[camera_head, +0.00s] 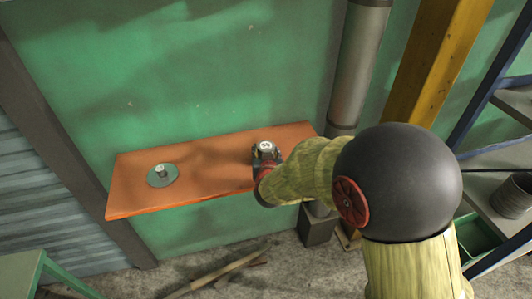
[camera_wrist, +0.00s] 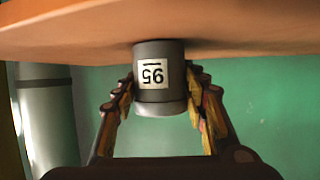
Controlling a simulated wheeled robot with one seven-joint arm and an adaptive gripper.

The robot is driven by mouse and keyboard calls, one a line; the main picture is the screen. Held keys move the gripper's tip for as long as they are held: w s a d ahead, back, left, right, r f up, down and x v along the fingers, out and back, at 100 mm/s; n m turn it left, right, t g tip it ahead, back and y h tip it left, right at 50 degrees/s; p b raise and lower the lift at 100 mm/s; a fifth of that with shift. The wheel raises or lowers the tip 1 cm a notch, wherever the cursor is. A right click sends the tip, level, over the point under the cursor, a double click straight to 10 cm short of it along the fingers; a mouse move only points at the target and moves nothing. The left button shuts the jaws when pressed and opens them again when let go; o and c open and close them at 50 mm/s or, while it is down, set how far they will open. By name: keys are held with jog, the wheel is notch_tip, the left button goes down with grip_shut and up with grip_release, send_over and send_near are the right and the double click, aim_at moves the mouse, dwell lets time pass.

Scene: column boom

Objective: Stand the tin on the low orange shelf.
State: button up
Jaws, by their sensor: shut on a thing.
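The tin is a dark grey cylinder with a pale end and a white number label. It shows in the head view (camera_head: 265,147) and in the wrist view (camera_wrist: 159,95). My gripper (camera_head: 266,156) is shut on the tin, with a finger on each side of it in the wrist view (camera_wrist: 162,103). The orange shelf (camera_head: 212,160) runs along the green wall, and the tin is over its right part. The wrist picture is upside down, with the shelf (camera_wrist: 80,35) at the top. The tin is upright, its base at the shelf surface; I cannot tell if they touch.
A round grey-green disc (camera_head: 153,181) with a small pale-topped thing (camera_head: 160,168) on it lies on the left part of the shelf. A grey pipe (camera_head: 357,70) and a yellow post (camera_head: 430,60) stand to the right. The shelf middle is clear.

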jog(key=o, duration=1.4)
jog(key=shift+f, duration=0.1)
jog(key=shift+s+r, duration=0.25)
jog(key=shift+r, duration=0.05)
jog(key=s+d+r+g+y+p, duration=0.1)
jog(key=s+d+r+g+p, duration=0.15)
jog(key=s+r, duration=0.55)
jog(key=s+d+r+g+y+p, duration=0.15)
jog(key=s+d+r, duration=0.35)
jog(key=s, duration=0.6)
jog(key=s+d+r+g+h, duration=0.1)
jog(key=s+d+g, duration=0.1)
jog(key=s+d, duration=0.4)
jog(key=s+d+r+g+h, duration=0.2)
jog(key=s+d, duration=0.4)
jog(key=s, duration=0.6)
jog(key=shift+s+m, duration=0.3)
jog(key=shift+s, duration=0.05)
